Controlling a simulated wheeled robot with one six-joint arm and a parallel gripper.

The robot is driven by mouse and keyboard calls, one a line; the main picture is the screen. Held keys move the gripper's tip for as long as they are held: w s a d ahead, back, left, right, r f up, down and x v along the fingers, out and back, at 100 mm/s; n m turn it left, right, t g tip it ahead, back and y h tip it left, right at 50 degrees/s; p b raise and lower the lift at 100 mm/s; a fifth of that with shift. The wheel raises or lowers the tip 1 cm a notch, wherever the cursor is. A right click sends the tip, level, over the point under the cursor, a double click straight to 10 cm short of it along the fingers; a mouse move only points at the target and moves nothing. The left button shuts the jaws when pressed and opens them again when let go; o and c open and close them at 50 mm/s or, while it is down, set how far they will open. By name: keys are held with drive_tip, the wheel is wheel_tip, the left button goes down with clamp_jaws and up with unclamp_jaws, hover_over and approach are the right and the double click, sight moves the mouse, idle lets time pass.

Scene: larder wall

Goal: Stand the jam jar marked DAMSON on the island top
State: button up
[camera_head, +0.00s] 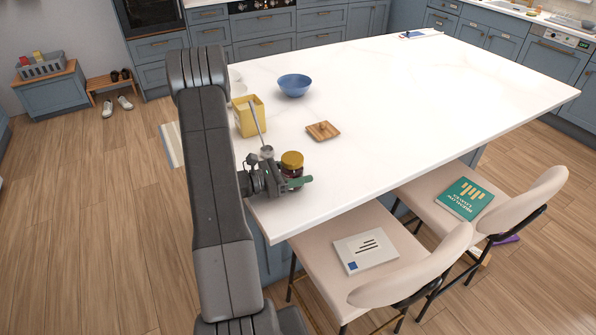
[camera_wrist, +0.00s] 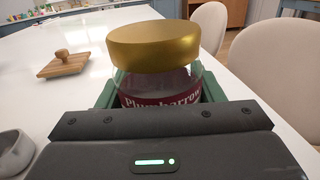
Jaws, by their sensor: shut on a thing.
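A jam jar with a gold lid (camera_head: 292,160) is held upright between the green fingers of my gripper (camera_head: 288,181), over the near left corner of the white island top (camera_head: 400,110). In the wrist view the jar (camera_wrist: 150,88) sits between the fingers of my gripper (camera_wrist: 160,88). Its dark red label shows "Plumbarrow" in white. The lower label is hidden behind the gripper body, and I cannot read DAMSON. I cannot tell whether the jar's base touches the top.
A small grey cup (camera_head: 266,152) stands close left of the jar. A yellow container (camera_head: 249,117), wooden board with a knob (camera_head: 323,131) and blue bowl (camera_head: 294,85) are farther back. Chairs with books (camera_head: 365,250) line the right edge. The island's middle is clear.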

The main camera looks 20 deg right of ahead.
drive_tip(key=o, duration=1.4)
drive_tip(key=shift+c, duration=0.2)
drive_tip(key=shift+r, duration=0.1)
drive_tip(key=a+b, duration=0.2)
drive_tip(key=a, duration=1)
drive_tip(key=shift+w, duration=0.15)
